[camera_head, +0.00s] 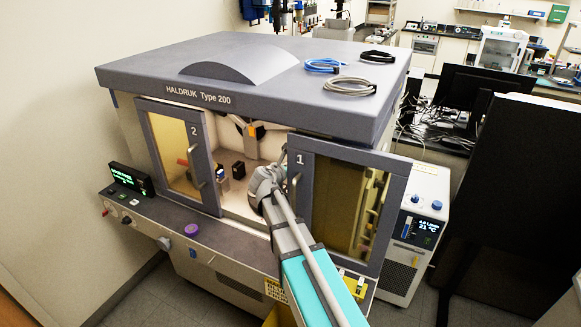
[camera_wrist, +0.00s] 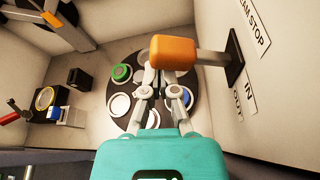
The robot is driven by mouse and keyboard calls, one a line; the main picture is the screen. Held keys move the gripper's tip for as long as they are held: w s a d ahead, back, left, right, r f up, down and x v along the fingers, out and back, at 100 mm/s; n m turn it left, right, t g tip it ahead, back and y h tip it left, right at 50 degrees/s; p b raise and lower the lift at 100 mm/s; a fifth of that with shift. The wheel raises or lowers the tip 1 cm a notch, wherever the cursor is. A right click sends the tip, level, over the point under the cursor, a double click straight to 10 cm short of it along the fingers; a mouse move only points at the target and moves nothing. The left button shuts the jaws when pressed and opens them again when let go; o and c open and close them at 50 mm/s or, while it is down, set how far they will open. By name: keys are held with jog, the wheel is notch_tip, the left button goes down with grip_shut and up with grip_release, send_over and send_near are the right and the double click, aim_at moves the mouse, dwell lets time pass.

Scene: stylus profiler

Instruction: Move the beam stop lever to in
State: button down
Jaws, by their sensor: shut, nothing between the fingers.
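The beam stop lever has an orange block-shaped knob (camera_wrist: 174,52) on a light grey shaft (camera_wrist: 211,58). The shaft comes from a dark slotted plate (camera_wrist: 235,57) on the right wall, beside the labels BEAM STOP, IN and OUT. I cannot tell which label the lever stands at. My gripper (camera_wrist: 160,76) is shut and empty, its fingertips partly hidden behind the knob in the wrist view. Whether they touch it is unclear. In the head view, my arm reaches through the opening of the grey HALDRUK cabinet (camera_head: 150,78); the lever cannot be made out there.
Door 2 (camera_head: 198,160) and door 1 (camera_head: 372,165) flank the opening closely. Inside, a dark round carousel (camera_wrist: 120,77) with several discs lies below my gripper. A dark block (camera_wrist: 79,78), a red-handled part (camera_wrist: 12,112) and an orange-marked bracket (camera_wrist: 52,20) stand to the left.

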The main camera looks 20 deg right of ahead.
jog(key=shift+r, duration=0.15)
jog(key=shift+w+r+p, duration=0.45)
jog(key=shift+r+p, duration=0.15)
jog(key=shift+p, duration=0.3)
jog(key=shift+a, duration=0.2)
jog(key=s+a, duration=0.8)
jog(key=s, duration=0.2)
jog(key=shift+s+f, duration=0.15)
jog(key=shift+s, duration=0.2)
jog(key=shift+a, duration=0.15)
dwell(1.0)
